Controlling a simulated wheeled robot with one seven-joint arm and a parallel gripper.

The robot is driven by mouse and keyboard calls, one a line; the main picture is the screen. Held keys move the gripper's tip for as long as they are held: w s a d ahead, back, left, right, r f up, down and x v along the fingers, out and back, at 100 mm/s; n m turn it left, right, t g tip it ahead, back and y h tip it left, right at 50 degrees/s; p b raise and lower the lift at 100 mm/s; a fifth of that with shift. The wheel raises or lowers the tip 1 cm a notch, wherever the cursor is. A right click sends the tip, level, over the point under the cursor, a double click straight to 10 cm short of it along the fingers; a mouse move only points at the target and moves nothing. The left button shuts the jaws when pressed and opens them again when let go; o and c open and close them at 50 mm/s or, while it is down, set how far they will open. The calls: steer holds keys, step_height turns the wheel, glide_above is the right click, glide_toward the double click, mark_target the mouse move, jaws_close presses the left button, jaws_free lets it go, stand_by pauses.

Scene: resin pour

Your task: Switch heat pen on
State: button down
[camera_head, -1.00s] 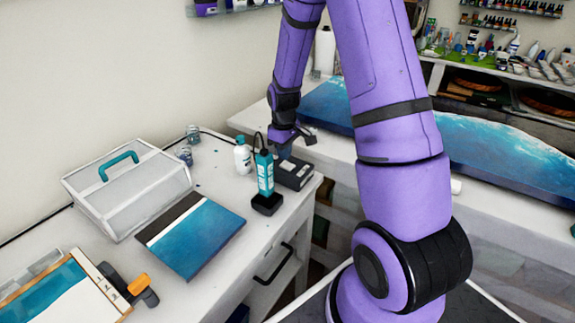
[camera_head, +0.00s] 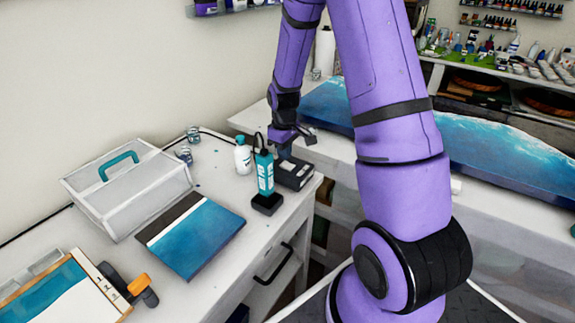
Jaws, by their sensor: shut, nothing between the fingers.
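The teal heat pen (camera_head: 264,173) stands upright in a black base (camera_head: 267,203) near the right edge of the white table. A black cable loops from its top. A dark box-shaped unit (camera_head: 295,174) lies just behind and to the right of it. My gripper (camera_head: 285,153) is shut and empty, pointing down at the left part of the dark box. The fingertips are small and partly hidden behind the pen, so I cannot tell whether they touch the box.
A white bottle (camera_head: 243,157) stands left of the pen, with small jars (camera_head: 184,153) behind. A clear case with a teal handle (camera_head: 128,190) and a blue panel (camera_head: 195,238) occupy the table's left and middle. A long blue panel (camera_head: 500,160) lies on the right counter.

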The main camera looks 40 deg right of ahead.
steer(key=shift+f, duration=1.25)
stand_by(0.7)
steer(key=shift+r, duration=3.55)
steer(key=shift+a+r, duration=0.1)
steer(key=shift+r, duration=0.1)
step_height(320, 180, up, 9)
steer(key=t, duration=0.1)
glide_above(284, 164)
steer(key=s+a, duration=0.3)
steer(key=s+a+r+m+t, duration=0.1)
steer(key=s+a+r+m, duration=0.1)
steer(key=s+a+r, duration=0.35)
steer(key=s+a+r+m+t, duration=0.1)
steer(key=s+a+r, duration=0.1)
steer(key=s+r, duration=0.3)
steer(key=s+a+r+m+t, duration=0.1)
steer(key=s+r, duration=0.5)
steer(key=s, duration=0.7)
steer(key=shift+a+r+t, duration=0.25)
steer(key=shift+a+t, duration=0.35)
steer(key=shift+a, duration=0.1)
